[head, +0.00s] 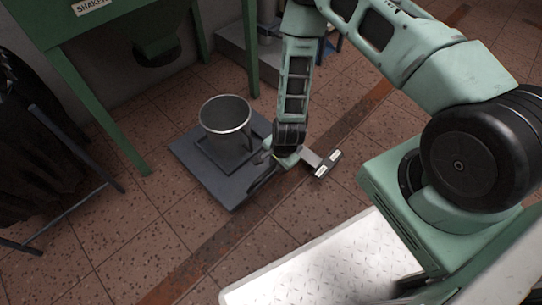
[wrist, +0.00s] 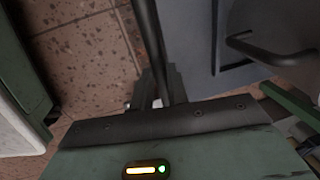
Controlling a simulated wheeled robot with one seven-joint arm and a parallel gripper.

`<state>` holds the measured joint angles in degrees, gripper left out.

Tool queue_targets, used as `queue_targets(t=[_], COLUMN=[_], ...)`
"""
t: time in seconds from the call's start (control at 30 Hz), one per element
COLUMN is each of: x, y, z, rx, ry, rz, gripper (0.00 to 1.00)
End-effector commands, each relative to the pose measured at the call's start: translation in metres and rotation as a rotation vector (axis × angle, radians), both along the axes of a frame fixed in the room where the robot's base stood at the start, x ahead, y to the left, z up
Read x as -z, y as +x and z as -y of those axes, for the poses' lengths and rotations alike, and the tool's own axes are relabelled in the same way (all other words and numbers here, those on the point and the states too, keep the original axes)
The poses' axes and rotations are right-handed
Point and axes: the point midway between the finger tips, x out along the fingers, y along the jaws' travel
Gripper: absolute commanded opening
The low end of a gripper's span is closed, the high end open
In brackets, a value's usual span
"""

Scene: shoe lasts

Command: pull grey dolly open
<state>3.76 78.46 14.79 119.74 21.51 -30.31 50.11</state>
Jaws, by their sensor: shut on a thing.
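The grey dolly (head: 220,187) is a low flat platform on the tiled floor, left of centre in the head view. A grey metal bucket (head: 225,115) stands upright on it, its open top showing. My gripper (head: 276,158) is low at the dolly's right side. In the wrist view my gripper (wrist: 160,88) is shut on a dark straight bar (wrist: 148,30), the dolly's handle, running beside the grey platform. The exact contact between fingers and bar is partly hidden by the gripper body.
A green machine frame (head: 95,100) stands behind and left of the dolly. A dark rack (head: 75,210) is at the left edge. A rusty floor strip (head: 215,250) crosses the tiles in front of the dolly. Tiled floor is clear around the dolly's front and left.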

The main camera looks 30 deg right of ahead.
Motion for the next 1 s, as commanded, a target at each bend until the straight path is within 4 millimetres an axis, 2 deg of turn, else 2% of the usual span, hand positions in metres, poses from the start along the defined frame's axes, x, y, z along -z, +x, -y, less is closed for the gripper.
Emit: queue_targets(t=[0.2,0.6,0.63,0.7,1.0], x=[-0.0006,0.0000,0.0000,0.0000,-0.0013], y=[-0.0079,-0.0085,-0.0085,-0.0084,-0.0081], z=[0.0018,0.0022,0.0022,0.0023,0.0025], rx=[-0.001,-0.001,-0.001,-0.001,-0.001], ry=[0.000,0.001,0.001,0.001,0.000], rz=[-0.001,0.000,0.000,0.000,0.001], gripper=[0.00,0.00,0.19,0.38,0.38])
